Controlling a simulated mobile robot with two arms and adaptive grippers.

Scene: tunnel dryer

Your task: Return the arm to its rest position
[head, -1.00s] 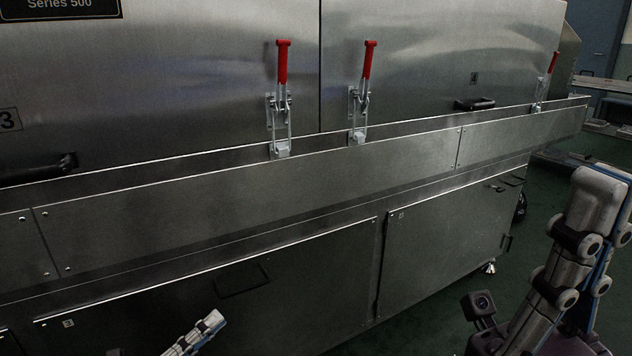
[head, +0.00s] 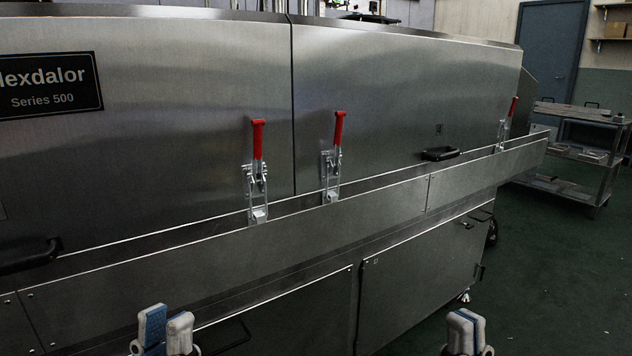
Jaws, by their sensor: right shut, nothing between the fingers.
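My left gripper (head: 166,328) is at the bottom left of the head view, in front of the dryer's lower side. Its two pale fingertips point up, and a blue pad face shows between them, so it looks partly open and empty. The lower parts of both arms are cut off by the frame.
The steel tunnel dryer (head: 400,100) fills the left and middle. Red-handled latches (head: 258,140) stand upright along its ledge, with black handles (head: 440,153) beside them. A metal trolley (head: 585,130) stands at the back right. The green floor (head: 560,270) at right is clear.

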